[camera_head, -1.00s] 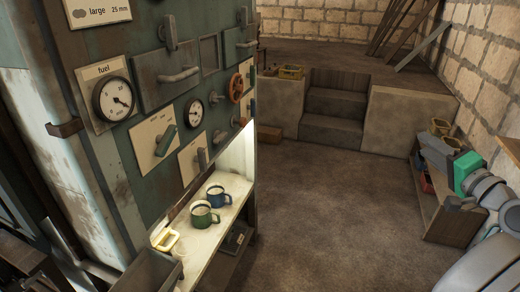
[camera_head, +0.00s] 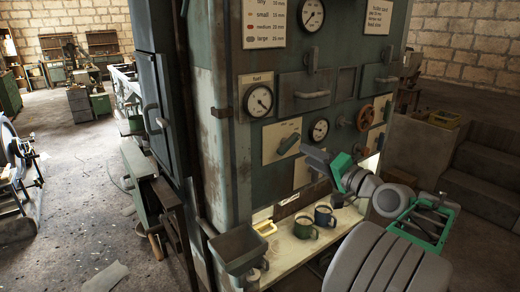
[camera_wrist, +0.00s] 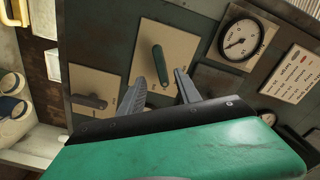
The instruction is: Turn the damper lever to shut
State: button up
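Two levers on cream plates are on the machine's green panel; I cannot read which plate is the damper's. The green lever (camera_head: 287,144) sits below the fuel gauge, tilted up to the right. It also shows in the wrist view (camera_wrist: 160,65). The grey lever (camera_wrist: 88,101) is on the neighbouring plate in the wrist view; in the head view my arm hides it. My gripper (camera_head: 312,153) is in front of the panel near these plates. In the wrist view my gripper (camera_wrist: 159,78) is open, its fingertips on either side of the green lever's line; contact is not clear.
A lit shelf (camera_head: 285,252) below holds a green mug (camera_head: 305,228) and a blue mug (camera_head: 324,216). Open floor (camera_head: 75,190) lies left.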

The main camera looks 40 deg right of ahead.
aim_at(289, 146)
jog(key=w, duration=0.2)
jog(key=w+p, duration=0.1)
jog(key=w, duration=0.5)
jog(key=shift+a, duration=0.25)
jog(key=shift+s, duration=0.1)
jog(key=shift+c, duration=0.2)
grip_shut()
